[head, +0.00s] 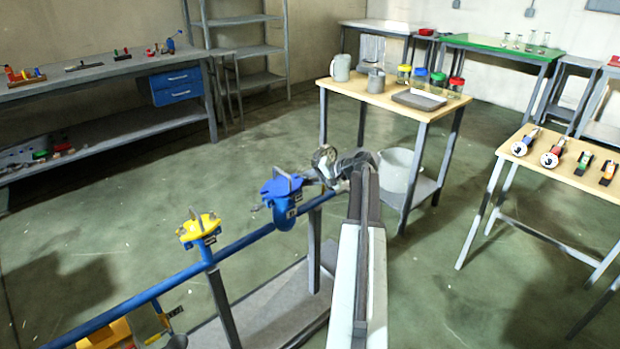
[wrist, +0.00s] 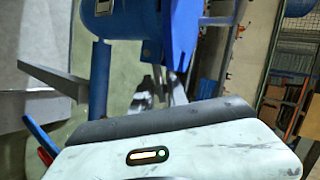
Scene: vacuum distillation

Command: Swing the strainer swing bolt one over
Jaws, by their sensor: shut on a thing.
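The blue strainer body (head: 283,202) sits on the blue pipe line, with grey metal parts standing on its top. Blue parts (wrist: 115,22) also fill the top of the wrist view, close to my gripper. My gripper (head: 325,162) is at the end of my outstretched arm, just right of the blue body in the head view. In the wrist view its grey jaws (wrist: 160,88) are close together below the blue body. It is shut on a small part, which I take to be the swing bolt; the jaws hide most of it.
The blue pipe (head: 250,238) runs on a grey stand, with a yellow fitting (head: 198,228) to the left. A wooden table (head: 395,100) with jars and a tray stands behind. Another table (head: 575,175) with tools is at right. Open green floor lies left and right.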

